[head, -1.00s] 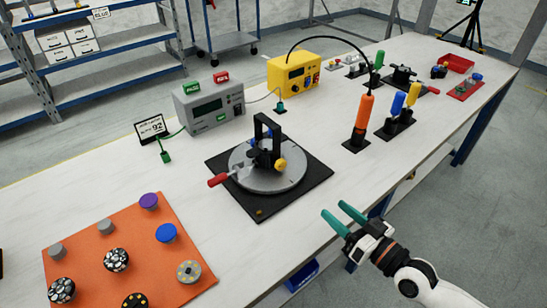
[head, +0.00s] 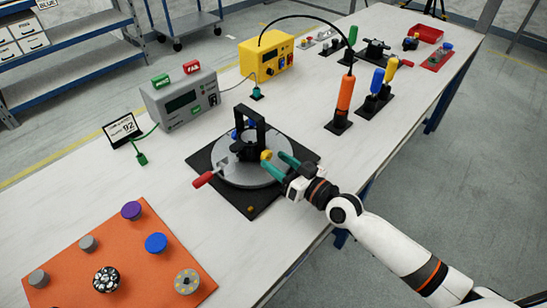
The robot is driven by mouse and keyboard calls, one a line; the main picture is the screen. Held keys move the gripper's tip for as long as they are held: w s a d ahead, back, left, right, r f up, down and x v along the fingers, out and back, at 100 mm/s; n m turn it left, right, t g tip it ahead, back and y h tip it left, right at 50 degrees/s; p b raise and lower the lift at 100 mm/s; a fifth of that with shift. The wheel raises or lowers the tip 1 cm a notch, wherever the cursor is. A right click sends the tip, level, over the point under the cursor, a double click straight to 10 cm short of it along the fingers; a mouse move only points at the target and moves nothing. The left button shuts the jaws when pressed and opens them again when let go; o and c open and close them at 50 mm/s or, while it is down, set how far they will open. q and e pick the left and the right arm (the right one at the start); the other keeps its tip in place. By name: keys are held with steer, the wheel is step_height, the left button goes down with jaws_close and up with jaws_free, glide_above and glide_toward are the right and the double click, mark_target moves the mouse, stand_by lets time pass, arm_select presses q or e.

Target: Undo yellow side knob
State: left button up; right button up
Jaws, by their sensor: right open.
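The yellow side knob (head: 266,155) sits on the right side of a black bracket (head: 250,127) that stands on a round grey turntable (head: 228,178). My right gripper (head: 281,165) is open, with its green fingertips close to the yellow knob on its right side. I cannot tell whether the fingers touch the knob or stand around it. A red-handled clamp (head: 204,179) sticks out at the left front of the turntable. My left gripper is not in view.
A black base plate (head: 250,206) lies under the turntable. An orange mat (head: 119,258) with several coloured knobs lies at the lower left. A grey meter (head: 182,100) and a yellow power box (head: 268,58) stand behind. An orange-handled driver (head: 343,101) stands at the right.

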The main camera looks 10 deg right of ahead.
steer(key=shift+x, duration=0.95)
steer(key=c, duration=1)
steer(key=shift+n, duration=0.3)
steer(key=shift+n, duration=0.9)
steer(key=shift+s+n+p, duration=0.1)
steer(key=shift+n+p, duration=0.5)
steer(key=shift+n, duration=1.1)
